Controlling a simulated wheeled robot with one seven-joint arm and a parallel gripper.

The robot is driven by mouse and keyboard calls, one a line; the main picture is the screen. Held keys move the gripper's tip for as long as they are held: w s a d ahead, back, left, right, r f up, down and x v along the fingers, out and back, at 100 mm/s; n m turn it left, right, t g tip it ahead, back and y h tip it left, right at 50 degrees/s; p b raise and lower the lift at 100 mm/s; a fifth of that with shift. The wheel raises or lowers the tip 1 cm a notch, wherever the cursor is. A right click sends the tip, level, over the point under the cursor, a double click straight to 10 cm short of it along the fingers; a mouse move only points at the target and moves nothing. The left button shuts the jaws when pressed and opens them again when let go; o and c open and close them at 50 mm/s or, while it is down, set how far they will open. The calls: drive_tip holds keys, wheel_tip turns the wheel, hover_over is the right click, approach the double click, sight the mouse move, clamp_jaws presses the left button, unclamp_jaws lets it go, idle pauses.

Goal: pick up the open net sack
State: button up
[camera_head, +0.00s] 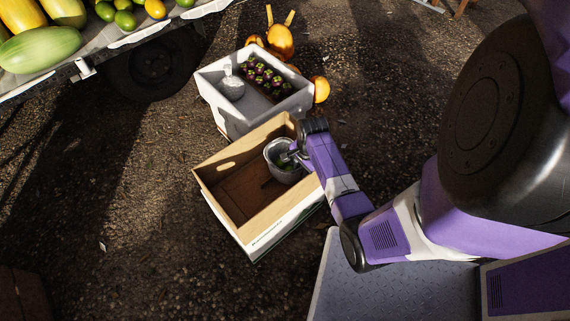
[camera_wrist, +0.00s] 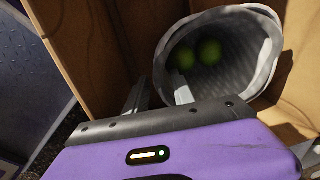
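The open net sack (camera_head: 279,153) is a pale grey, wide-mouthed net standing in the right end of the brown box (camera_head: 217,200). In the wrist view the sack (camera_wrist: 244,78) has its mouth towards the camera, with two green fruits (camera_wrist: 197,54) inside. My gripper (camera_wrist: 160,93) is open at the sack's near rim. One finger shows outside the sack on the left, and the other reaches over the mouth. The rim lies between them; I cannot tell whether either finger touches it. In the head view my gripper (camera_head: 291,157) is partly hidden against the sack.
The box walls stand close around the sack. Behind the box is a white crate (camera_head: 222,113) with dark fruit (camera_head: 265,79) and a whitish bundle (camera_head: 232,88). Orange fruits (camera_head: 281,42) lie behind it. A truck bed with produce is at upper left.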

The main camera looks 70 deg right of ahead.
drive_tip(key=shift+f, duration=0.1)
clamp_jaws()
